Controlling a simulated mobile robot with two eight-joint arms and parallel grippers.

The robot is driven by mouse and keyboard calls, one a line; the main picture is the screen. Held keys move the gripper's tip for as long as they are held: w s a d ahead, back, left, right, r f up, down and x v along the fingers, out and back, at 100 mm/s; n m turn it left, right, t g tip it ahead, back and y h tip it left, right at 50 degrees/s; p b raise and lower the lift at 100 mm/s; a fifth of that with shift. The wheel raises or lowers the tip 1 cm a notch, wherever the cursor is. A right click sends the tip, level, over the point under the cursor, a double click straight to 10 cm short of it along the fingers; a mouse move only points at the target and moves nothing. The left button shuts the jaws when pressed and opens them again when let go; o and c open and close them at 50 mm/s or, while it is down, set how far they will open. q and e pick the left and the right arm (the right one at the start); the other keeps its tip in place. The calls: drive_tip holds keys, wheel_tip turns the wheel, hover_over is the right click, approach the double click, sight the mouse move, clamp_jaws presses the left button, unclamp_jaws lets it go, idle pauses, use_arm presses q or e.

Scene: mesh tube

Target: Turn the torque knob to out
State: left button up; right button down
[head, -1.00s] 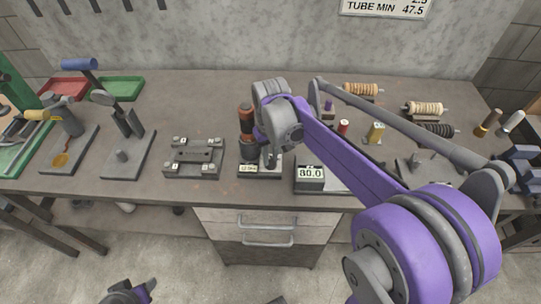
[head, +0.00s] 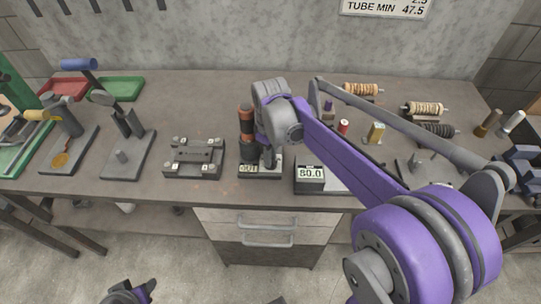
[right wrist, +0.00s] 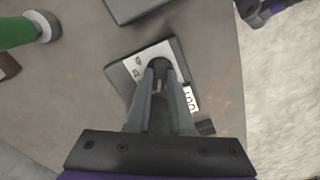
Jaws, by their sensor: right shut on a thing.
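The torque knob (right wrist: 158,63) is a small dark round knob on a grey and white base plate in the right wrist view. In the head view its base (head: 262,174) stands near the front edge of the bench, with a small display (head: 249,169) that seems to read OUT. My right gripper (right wrist: 160,72) is shut on the knob from above. In the head view the right gripper (head: 268,159) and arm hide most of the knob. My left gripper (head: 138,293) hangs low at the bottom edge, away from the bench; its jaws are unclear.
A grey fixture plate (head: 194,161) lies to the left.

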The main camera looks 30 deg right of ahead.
idle(0.4)
drive_tip(key=c, duration=0.8)
unclamp_jaws()
drive_tip(key=shift+r, duration=0.15)
wheel_tip(320, 180, up, 11)
drive_tip(key=shift+f+p, duration=0.2)
drive_tip(key=shift+p, duration=0.2)
drive_tip(key=s+a+f+m+t, duration=0.2)
drive_tip(key=s+a+f+m, duration=0.1)
drive_tip(key=s+f, duration=0.3)
drive_tip(key=s+a+f+m+t, duration=0.2)
drive_tip(key=s+f, duration=0.4)
drive_tip(key=s, duration=0.3)
drive_tip(key=shift+s+a+f+m+t, duration=0.35)
drive_tip(key=shift+a+t, duration=0.35)
drive_tip(key=shift+a, duration=0.3)
